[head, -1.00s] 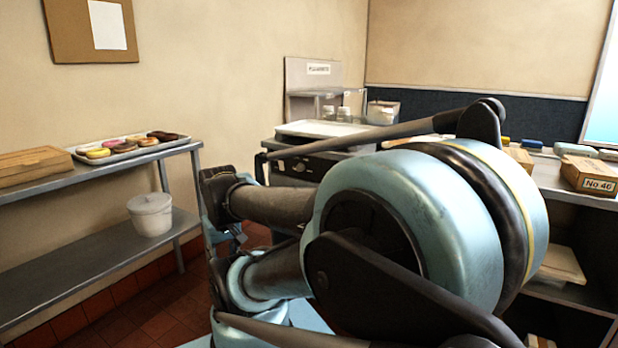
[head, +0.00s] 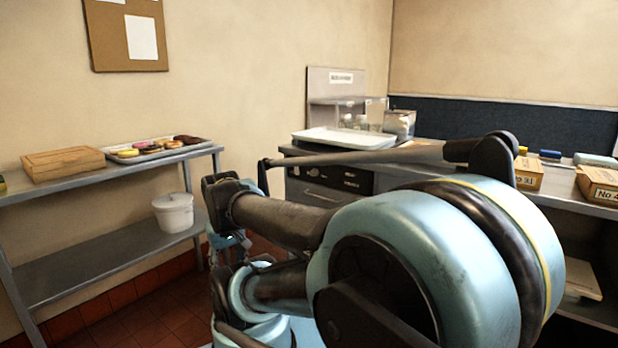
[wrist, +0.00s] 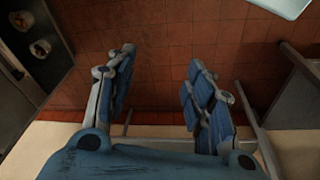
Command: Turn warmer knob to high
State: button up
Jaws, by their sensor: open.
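The warmer (head: 352,182) appears to be the dark-fronted unit at the counter's left end in the head view, with a white tray (head: 345,139) on top. Small pale knobs (head: 314,173) show on its front; their setting is too small to read. In the wrist view, a dark panel with round knob-like shapes (wrist: 40,47) shows at the upper left. My gripper (wrist: 160,62) is open and empty, its fingers spread above the red tiled floor, apart from that panel. In the head view my arm covers part of the counter front.
A metal shelf (head: 100,252) on the left holds a wooden box (head: 62,163), a doughnut tray (head: 125,153) and a white bucket (head: 174,212). Cardboard boxes (head: 598,186) stand on the right counter.

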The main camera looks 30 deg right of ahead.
jog(key=w+d+r+n+t+h, duration=0.1)
jog(key=w+d+r+n+h, duration=0.3)
jog(key=w+d, duration=0.6)
jog(key=w+d+r+n+t+h, duration=0.1)
jog(key=w+d+n+h, duration=0.35)
jog(key=w+d, duration=0.5)
jog(key=w+d+r+n+t+h, duration=0.1)
jog(key=w+d+r+n+h, duration=0.25)
jog(key=w+d+n, duration=0.45)
jog(key=w+d+f+n+h, duration=0.1)
jog(key=w+d, duration=0.3)
jog(key=d, duration=0.4)
jog(key=w+d+f+n+t+h, duration=0.1)
jog(key=w+d+n, duration=0.1)
jog(key=w+d, duration=0.3)
jog(key=w+d+f+n+h, duration=0.1)
jog(key=w+d, duration=0.4)
jog(key=d, duration=0.6)
jog(key=shift+d+f+n+h, duration=0.15)
jog(key=shift+d+n+h, duration=0.1)
jog(key=shift+n+h, duration=0.4)
jog(key=c, duration=1.1)
